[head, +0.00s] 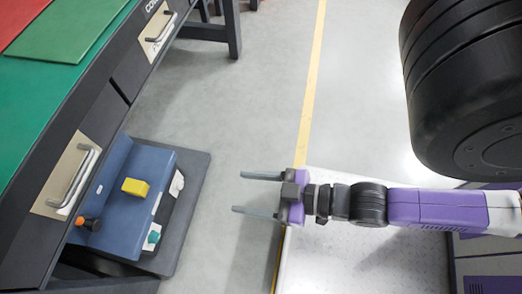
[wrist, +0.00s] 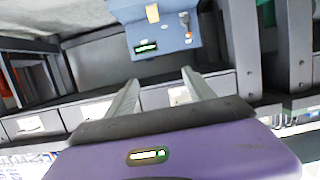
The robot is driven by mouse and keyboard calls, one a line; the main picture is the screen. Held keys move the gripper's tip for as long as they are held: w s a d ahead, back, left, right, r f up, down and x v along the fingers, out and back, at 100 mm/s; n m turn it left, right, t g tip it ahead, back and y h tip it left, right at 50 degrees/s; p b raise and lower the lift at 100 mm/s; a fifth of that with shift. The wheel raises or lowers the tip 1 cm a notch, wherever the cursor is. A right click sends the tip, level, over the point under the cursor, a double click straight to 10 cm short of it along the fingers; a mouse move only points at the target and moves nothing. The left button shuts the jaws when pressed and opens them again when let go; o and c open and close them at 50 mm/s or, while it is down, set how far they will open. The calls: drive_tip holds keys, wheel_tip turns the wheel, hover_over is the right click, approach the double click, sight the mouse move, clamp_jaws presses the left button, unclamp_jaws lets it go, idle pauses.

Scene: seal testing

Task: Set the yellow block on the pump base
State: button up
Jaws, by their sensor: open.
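The yellow block (head: 135,187) lies on the flat blue top of a blue machine (head: 122,222) at the lower left of the head view. The machine stands on a dark grey plate (head: 196,165); I cannot tell which part is named the pump base. My gripper (head: 239,192) is open and empty, to the right of the machine and apart from it, fingers pointing left. In the wrist view, my gripper's fingers (wrist: 160,80) are spread with nothing between them. The blue machine (wrist: 165,33) shows beyond them, with a small yellowish patch (wrist: 152,13), probably the block.
A dark workbench with a green top (head: 60,75) and drawers with metal handles (head: 75,178) runs along the left, close to the machine. An orange-and-black knob (head: 88,223) and a green button (head: 153,237) are on the machine. Grey floor (head: 245,110) lies clear between machine and gripper.

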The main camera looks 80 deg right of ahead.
wheel_tip(320, 180, up, 7)
drive_tip(key=s, duration=0.3)
drive_tip(key=shift+f, duration=0.15)
